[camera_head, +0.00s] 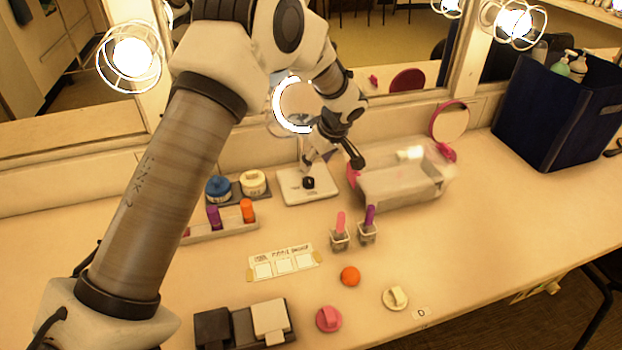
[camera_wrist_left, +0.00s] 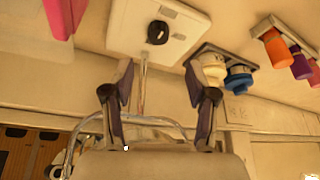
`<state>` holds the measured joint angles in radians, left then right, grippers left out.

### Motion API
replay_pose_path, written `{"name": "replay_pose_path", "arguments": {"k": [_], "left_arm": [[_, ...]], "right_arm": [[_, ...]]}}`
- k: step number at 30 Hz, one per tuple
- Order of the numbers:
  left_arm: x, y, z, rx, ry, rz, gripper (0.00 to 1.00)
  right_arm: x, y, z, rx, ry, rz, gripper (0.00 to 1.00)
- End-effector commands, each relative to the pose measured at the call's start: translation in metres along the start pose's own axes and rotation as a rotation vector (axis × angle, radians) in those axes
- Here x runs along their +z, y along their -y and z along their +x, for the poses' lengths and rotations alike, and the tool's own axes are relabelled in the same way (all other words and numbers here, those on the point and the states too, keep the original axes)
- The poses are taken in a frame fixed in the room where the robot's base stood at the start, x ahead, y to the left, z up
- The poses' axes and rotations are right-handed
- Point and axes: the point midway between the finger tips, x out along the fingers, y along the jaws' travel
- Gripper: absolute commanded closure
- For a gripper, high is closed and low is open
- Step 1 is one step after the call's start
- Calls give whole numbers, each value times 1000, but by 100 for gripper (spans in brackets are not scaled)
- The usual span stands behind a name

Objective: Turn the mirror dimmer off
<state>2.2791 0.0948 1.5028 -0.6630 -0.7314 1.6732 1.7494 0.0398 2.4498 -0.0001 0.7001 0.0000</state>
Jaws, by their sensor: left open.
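The mirror dimmer is a black knob (camera_head: 308,183) on a pale square base (camera_head: 322,194) at the back of the counter. The ring mirror (camera_head: 277,105) above it glows white and is partly hidden by my left arm. My left gripper (camera_head: 334,160) is open and empty, above and behind the base, pointing down. In the left wrist view the knob (camera_wrist_left: 157,32) sits beyond the two spread fingers (camera_wrist_left: 158,85), with a gap between. A thin metal stem of the mirror shows between the fingers. My right gripper is not in view.
A clear bin (camera_head: 400,187) stands right of the base, with a round pink mirror (camera_head: 449,123) behind. Blue and cream jars (camera_head: 253,182) sit close on the left. Two small holders with pink and purple sticks (camera_head: 369,217) stand in front. A navy box (camera_head: 555,110) is far right.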

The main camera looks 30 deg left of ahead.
Motion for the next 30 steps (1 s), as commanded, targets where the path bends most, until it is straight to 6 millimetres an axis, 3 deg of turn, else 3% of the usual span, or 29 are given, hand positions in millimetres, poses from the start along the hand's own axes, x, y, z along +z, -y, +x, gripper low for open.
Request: {"name": "replay_pose_path", "arguments": {"k": [3,8,18,26,27,30], "left_arm": [[6,0,15,0,0,0,42],[5,0,28,-2,1,2,42],[5,0,86,0,1,0,42],[5,0,90,1,0,1,42],[5,0,90,1,0,1,50],[5,0,90,1,0,1,85]], "right_arm": [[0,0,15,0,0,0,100],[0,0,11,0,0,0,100],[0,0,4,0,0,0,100],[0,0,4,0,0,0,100],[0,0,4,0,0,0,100],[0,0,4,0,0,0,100]]}}
